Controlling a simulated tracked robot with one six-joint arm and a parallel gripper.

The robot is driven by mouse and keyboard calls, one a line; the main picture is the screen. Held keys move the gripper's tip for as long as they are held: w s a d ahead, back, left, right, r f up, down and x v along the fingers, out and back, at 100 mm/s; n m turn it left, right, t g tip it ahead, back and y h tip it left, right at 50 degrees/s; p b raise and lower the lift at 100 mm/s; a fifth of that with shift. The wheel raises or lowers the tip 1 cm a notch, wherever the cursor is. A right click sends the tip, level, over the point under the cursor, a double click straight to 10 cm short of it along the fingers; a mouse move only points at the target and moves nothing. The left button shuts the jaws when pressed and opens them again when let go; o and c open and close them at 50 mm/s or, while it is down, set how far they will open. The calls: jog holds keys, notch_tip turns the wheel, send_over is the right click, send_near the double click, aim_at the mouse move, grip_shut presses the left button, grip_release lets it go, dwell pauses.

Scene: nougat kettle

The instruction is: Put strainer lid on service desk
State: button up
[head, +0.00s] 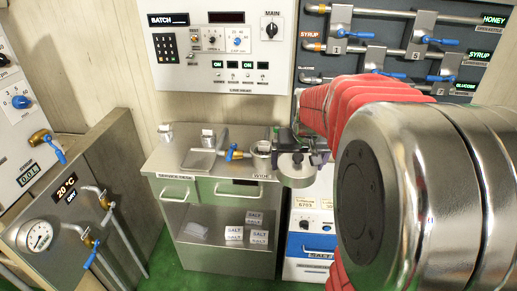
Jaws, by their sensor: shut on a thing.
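The service desk (178,158) is a steel cabinet with a label on its front edge, in the middle of the head view. My gripper (299,152) is small and partly hidden at the end of my arm, over the desk's right end. It is shut on a round silvery piece (297,172), which looks like the strainer lid. This piece overlaps the desk's front right corner in the picture; I cannot tell whether it touches the desk. My arm covers much of the right side.
Small metal vessels (208,138) and a blue-handled tap (234,153) stand on the desk. White salt packs (234,233) lie on its lower shelf. A steel cabinet with a gauge (39,236) stands at left. The desk's front left top looks clear.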

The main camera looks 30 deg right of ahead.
jog(key=w+a+f+n+y, duration=0.1)
jog(key=w+a+f+n, duration=0.2)
jog(key=a, duration=0.9)
jog(key=w+a+f+n+y, duration=0.1)
jog(key=w+a+f+n, duration=0.1)
jog(key=w+a+f, duration=0.5)
jog(key=a+f, duration=0.3)
jog(key=a, duration=0.3)
jog(key=shift+w+a+n+t, duration=0.25)
jog(key=shift+w+n+t, duration=0.1)
jog(key=shift+n+t, duration=0.05)
